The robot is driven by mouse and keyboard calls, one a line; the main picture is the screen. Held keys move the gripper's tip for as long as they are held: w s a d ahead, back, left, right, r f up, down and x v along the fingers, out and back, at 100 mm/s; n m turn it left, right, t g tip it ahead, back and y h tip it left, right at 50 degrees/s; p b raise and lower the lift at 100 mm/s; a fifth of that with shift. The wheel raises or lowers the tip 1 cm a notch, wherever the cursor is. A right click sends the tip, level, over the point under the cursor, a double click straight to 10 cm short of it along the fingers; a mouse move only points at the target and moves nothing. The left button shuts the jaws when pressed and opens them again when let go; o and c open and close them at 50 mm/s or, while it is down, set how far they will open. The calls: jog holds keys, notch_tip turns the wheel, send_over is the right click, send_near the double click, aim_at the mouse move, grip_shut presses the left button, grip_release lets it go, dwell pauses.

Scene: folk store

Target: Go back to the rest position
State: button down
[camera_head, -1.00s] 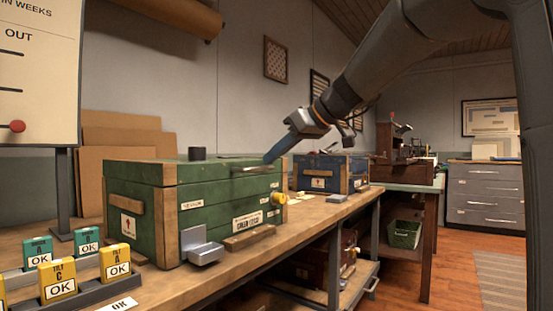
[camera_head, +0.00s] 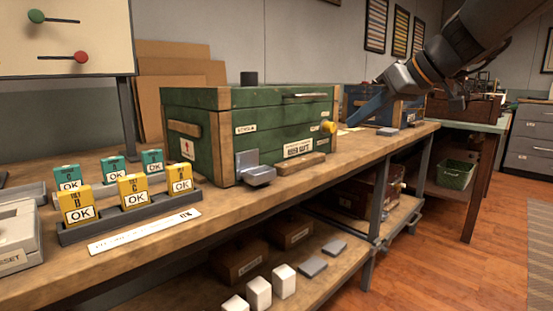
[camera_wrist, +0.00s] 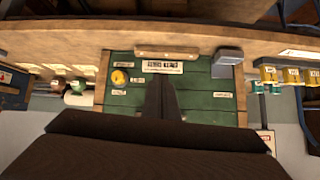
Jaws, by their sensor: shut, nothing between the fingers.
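My gripper (camera_head: 352,122) hangs at the right of the green chest (camera_head: 285,115) in the head view. From this view I cannot tell how far the tips are from the chest. In the wrist view the shut fingers (camera_wrist: 160,82) point at the chest's green front (camera_wrist: 130,98), with its yellow knob (camera_wrist: 119,77) to their left.
The wooden bench (camera_head: 215,215) carries a rack (camera_head: 130,215) of yellow OK tags at the left. A blue chest (camera_head: 355,100) stands behind my gripper. White blocks (camera_head: 258,292) stand on the lower shelf. Open floor (camera_head: 440,260) lies at the right.

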jog(key=s+a+f+m+g+h, duration=0.15)
jog(key=s+f, duration=0.45)
jog(key=f, duration=0.6)
jog(key=s+a+f+m+g+h, duration=0.1)
jog(key=s+f+m+g+h, duration=0.3)
jog(key=f, duration=0.8)
jog(key=s+a+f+m+h, duration=0.1)
jog(key=s+a+f, duration=0.1)
jog(key=s+f, duration=0.75)
jog(key=s+a+n+g, duration=0.1)
jog(key=s+a+n, duration=0.3)
jog(key=a, duration=0.6)
jog(key=s+a+n+g, duration=0.25)
jog(key=s+a, duration=0.35)
jog(key=a, duration=0.4)
jog(key=d+r+m+p, duration=0.3)
jog(key=d+r+p, duration=0.7)
jog(key=r+p, duration=0.3)
jog(key=d+r+m+t+p, duration=0.1)
jog(key=d+r+m+p, duration=0.3)
jog(key=d+r+p, duration=0.6)
notch_tip(320, 180, up, 4)
jog(key=s+p, duration=0.1)
jog(key=p, duration=0.5)
jog(key=shift+d+f, duration=0.25)
jog(key=shift+w, duration=0.1)
